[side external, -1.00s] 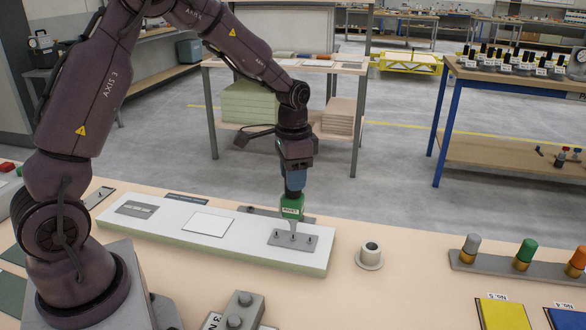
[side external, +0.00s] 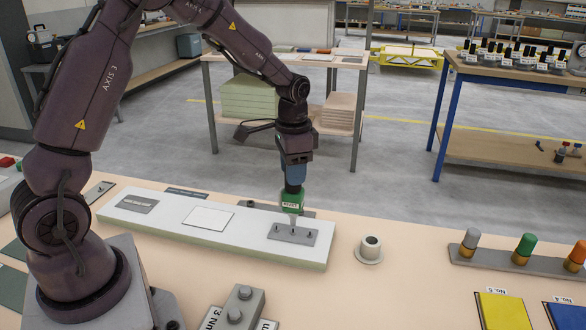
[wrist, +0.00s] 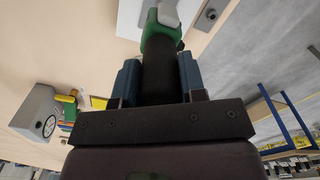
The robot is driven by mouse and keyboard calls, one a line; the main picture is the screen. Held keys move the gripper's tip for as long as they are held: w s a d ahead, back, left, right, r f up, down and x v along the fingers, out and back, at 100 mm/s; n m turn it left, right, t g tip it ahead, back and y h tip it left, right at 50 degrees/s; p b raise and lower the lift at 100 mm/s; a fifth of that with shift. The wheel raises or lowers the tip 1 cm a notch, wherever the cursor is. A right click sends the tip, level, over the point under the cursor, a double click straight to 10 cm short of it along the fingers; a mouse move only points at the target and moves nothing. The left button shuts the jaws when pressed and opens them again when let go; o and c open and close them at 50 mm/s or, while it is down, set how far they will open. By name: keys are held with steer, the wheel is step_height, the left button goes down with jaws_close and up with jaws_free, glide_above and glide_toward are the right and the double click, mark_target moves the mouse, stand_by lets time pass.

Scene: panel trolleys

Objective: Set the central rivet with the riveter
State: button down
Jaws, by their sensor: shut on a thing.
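The riveter points straight down above the grey plate (side external: 300,238) at the right end of the white panel (side external: 165,219). Several small dark rivets stand in a row on the plate; the central rivet (side external: 292,231) lies under the pale nose of the tool. The nose appears to be a little above it, apart. In the wrist view, blue fingers (wrist: 160,80) grip the dark shaft, with the green body (wrist: 160,32) beyond.
A rack (side external: 515,256) with several coloured capped pieces is farther right, with yellow (side external: 505,308) and blue trays in front. A grey block (side external: 240,305) sits near the front edge. Bench between holder and rack is clear.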

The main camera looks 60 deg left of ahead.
steer(key=shift+f, duration=1.2)
stand_by(1.6)
steer(key=shift+r, duration=2.05)
steer(key=shift+r, duration=3.05)
